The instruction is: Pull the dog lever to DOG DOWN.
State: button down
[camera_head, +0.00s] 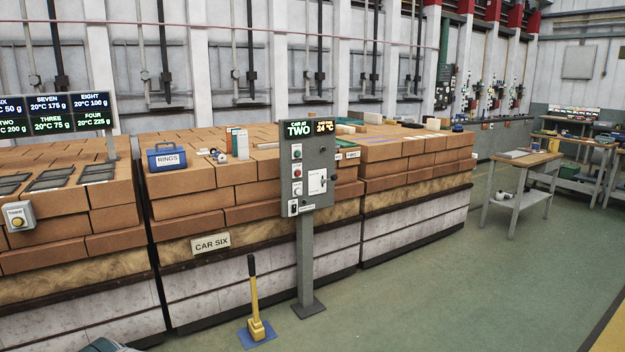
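A yellow floor lever (254,291) with a black grip stands in front of the brick car, on a blue base plate (265,337). It looks like the dog lever, but I can read no DOG DOWN marking on it. It is nearly upright, its top leaning slightly left. My gripper is not in view.
A grey control post (306,250) with a panel (306,165) reading "CAR AT TWO" stands right of the lever. Brick-topped cars, one labelled CAR SIX (210,243), run behind both. Green floor (420,285) is open to the right, before a small workbench (524,160).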

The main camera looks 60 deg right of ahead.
aim_at(333, 177)
jog(key=z, duration=2.45)
jog(key=i, duration=3.75)
jog(key=u, duration=0.3)
